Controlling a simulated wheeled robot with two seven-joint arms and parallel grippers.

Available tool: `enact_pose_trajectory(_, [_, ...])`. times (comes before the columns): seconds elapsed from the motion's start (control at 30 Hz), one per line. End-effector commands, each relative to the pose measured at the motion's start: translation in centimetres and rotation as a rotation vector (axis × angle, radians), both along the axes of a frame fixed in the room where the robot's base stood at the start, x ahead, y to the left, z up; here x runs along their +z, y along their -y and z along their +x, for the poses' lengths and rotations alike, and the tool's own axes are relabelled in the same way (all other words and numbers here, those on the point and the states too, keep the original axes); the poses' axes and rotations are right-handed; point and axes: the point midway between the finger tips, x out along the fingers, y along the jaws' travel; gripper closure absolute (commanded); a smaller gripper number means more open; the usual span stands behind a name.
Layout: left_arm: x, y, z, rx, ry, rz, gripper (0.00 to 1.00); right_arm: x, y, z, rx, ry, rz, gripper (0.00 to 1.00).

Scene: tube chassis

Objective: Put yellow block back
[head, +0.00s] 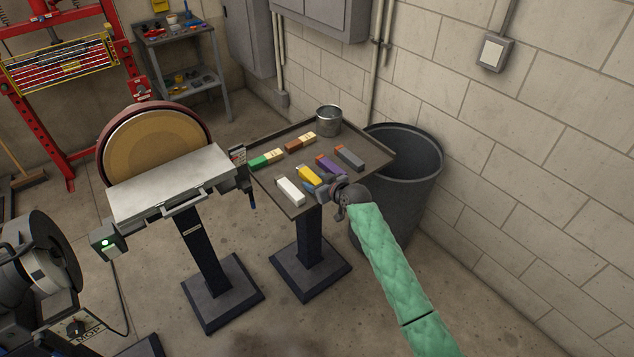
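The yellow block (309,174) is on or just above the dark tray-topped stand (268,183), among other coloured blocks. My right gripper (318,186), at the end of the green-sleeved arm, is at the near right end of the yellow block. The fingertips are small and partly hidden, so I cannot tell whether they grip the block or only touch or adjoin it. A small blue patch (308,187) shows beside the fingers. My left gripper is not in view.
A white block (290,191), purple block (331,166), dark grey block (350,158), green block (266,160) and brown block (299,143) are on the tray. A metal cup (328,121) stands at its back corner. A bin (412,190) is right; a disc sander (157,150) is left.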

Motion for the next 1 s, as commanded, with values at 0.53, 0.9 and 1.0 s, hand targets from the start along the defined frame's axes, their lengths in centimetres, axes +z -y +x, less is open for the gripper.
enact_pose_trajectory(0.53, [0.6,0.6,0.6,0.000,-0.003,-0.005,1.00,0.7,1.1,-1.5,0.000,0.001,0.000,0.47])
enact_pose_trajectory(0.9, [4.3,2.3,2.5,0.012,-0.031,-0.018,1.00,3.3,4.8,-6.6,0.000,0.003,-0.002,0.47])
enact_pose_trajectory(1.0, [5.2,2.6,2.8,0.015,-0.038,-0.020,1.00,3.9,5.5,-7.6,0.001,0.001,-0.001,0.47])
